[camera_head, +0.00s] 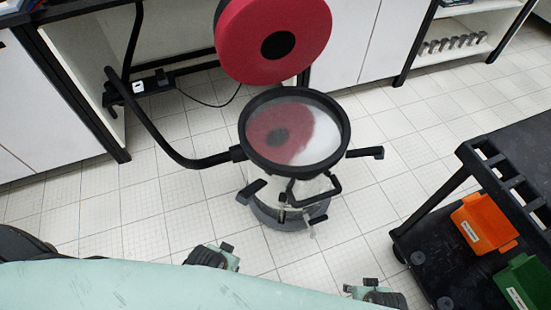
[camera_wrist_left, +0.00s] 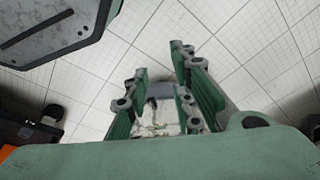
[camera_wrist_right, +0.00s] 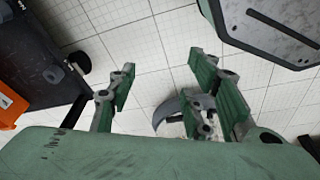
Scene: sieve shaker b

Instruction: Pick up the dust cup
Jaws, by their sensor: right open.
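A round device with a black-rimmed clear lid (camera_head: 296,130) stands on the tiled floor in the head view. Under its clear body is a dark grey round cup (camera_head: 290,222), which looks like the dust cup, with black latches around it. A curved grey part of it shows in the right wrist view (camera_wrist_right: 168,108), partly behind a finger. My left gripper (camera_head: 226,255) is open and empty, in front of the device and left of the cup. My right gripper (camera_head: 372,290) is open and empty, in front and to the right. Neither gripper touches the device.
A black hose (camera_head: 165,140) joins the device's left side. A large red disc (camera_head: 240,45) is above and behind it. A black cart (camera_head: 440,265) with an orange bin (camera_head: 484,222) and a green bin (camera_head: 526,283) stands at right. Cabinets line the back. Floor lies clear around the device.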

